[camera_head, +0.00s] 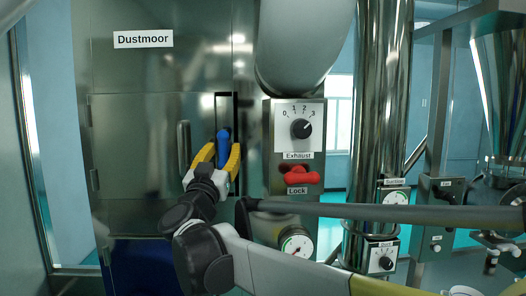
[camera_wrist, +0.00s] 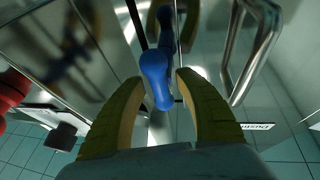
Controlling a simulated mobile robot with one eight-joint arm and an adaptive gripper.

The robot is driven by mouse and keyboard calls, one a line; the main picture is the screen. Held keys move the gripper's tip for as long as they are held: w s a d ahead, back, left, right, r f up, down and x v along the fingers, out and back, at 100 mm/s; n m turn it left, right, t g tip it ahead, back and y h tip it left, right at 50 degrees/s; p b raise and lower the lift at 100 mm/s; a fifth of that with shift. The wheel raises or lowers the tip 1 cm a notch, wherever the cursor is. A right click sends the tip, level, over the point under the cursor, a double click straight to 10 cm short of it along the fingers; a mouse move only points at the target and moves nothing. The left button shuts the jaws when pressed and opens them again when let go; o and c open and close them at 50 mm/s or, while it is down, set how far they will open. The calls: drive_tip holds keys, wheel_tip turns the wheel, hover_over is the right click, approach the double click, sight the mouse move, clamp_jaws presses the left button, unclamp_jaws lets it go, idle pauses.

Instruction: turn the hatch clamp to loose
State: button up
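The hatch clamp is a blue lever (camera_head: 223,142) at the right edge of the steel hatch door (camera_head: 140,130), standing roughly upright in a dark slot. It also shows in the wrist view as a blue knobbed handle (camera_wrist: 157,72). My gripper (camera_head: 219,158) is in front of the clamp, its yellow fingers on either side of the lever's lower part. In the wrist view my gripper (camera_wrist: 160,92) is open, with the knob between the fingertips and small gaps showing on both sides. The lever's lower end is partly hidden by the fingers in the head view.
A bar handle (camera_head: 184,146) stands on the door left of the clamp. To the right is a panel with the Exhaust dial (camera_head: 301,128), a red Lock knob (camera_head: 298,175) and a gauge (camera_head: 297,243). A thick pipe (camera_head: 303,45) hangs above the panel.

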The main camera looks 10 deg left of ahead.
sight(222, 152)
drive_tip(key=v, duration=0.7)
drive_tip(key=shift+s+f, duration=0.15)
drive_tip(key=shift+s, duration=0.05)
